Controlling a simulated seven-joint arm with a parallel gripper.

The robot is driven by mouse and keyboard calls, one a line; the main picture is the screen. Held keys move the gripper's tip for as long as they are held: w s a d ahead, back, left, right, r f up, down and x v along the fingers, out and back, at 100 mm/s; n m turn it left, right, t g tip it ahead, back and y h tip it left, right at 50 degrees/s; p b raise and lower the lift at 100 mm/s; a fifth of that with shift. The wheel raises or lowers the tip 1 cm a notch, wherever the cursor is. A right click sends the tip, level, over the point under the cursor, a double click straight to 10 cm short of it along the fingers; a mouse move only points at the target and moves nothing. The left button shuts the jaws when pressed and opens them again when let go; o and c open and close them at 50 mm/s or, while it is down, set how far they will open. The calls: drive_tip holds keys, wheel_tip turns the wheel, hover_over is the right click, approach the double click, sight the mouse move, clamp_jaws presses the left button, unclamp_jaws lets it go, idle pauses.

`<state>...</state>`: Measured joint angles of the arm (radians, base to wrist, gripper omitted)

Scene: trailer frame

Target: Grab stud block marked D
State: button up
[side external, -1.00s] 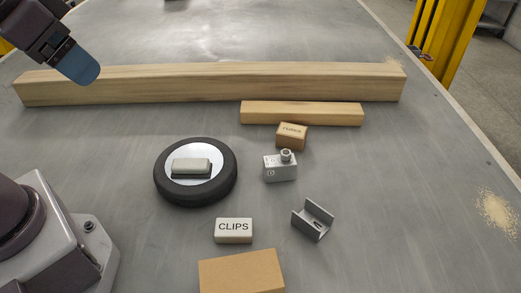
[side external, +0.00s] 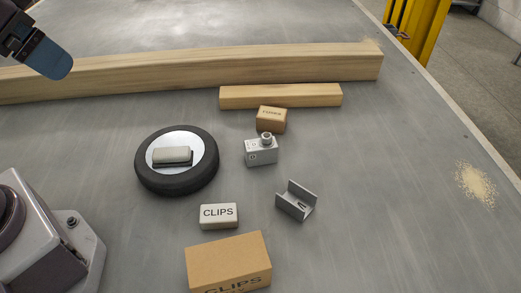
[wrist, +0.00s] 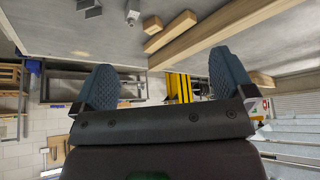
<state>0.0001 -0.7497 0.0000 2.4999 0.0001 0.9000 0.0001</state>
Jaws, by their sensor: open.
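The stud block (side external: 262,151) is a small silver-grey metal block with a round stud on top. Its front carries a small mark that is hard to read. It stands upright on the grey table, right of the black wheel. In the wrist view the stud block (wrist: 132,11) shows at the top edge. My gripper (wrist: 163,84) is open, with two blue-grey fingers spread wide and nothing between them. In the side view my gripper (side external: 52,60) is at the upper left, over the long beam and well apart from the block; only one finger shows clearly.
A small wooden block (side external: 271,119) stands just behind the stud block. Beyond lie a short timber (side external: 280,96) and a long beam (side external: 200,75). The wheel (side external: 176,186) bears a grey block. A metal channel (side external: 296,201), white CLIPS block (side external: 218,216) and cardboard box (side external: 229,263) are nearer.

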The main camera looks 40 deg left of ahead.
drive_tip(key=w+f+m+g+y, duration=0.2)
drive_tip(key=w+m, duration=0.3)
drive_tip(key=w, duration=0.3)
drive_tip(key=m+t+y, duration=0.5)
drive_tip(key=m+y, duration=0.4)
drive_tip(key=m, duration=1.2)
hover_over(263, 153)
wheel_tip(263, 153, down, 24)
drive_tip(key=f, duration=0.3)
drive_tip(key=shift+s+d+f, duration=0.1)
drive_tip(key=shift+s+d, duration=0.15)
drive_tip(key=shift+d, duration=0.1)
wheel_tip(263, 153, down, 4)
drive_tip(key=shift+a+r, duration=0.1)
drive_tip(key=shift+x, duration=1.4)
drive_tip(key=shift+w+r, duration=0.1)
drive_tip(key=shift+r, duration=0.15)
drive_tip(key=c, duration=1.1)
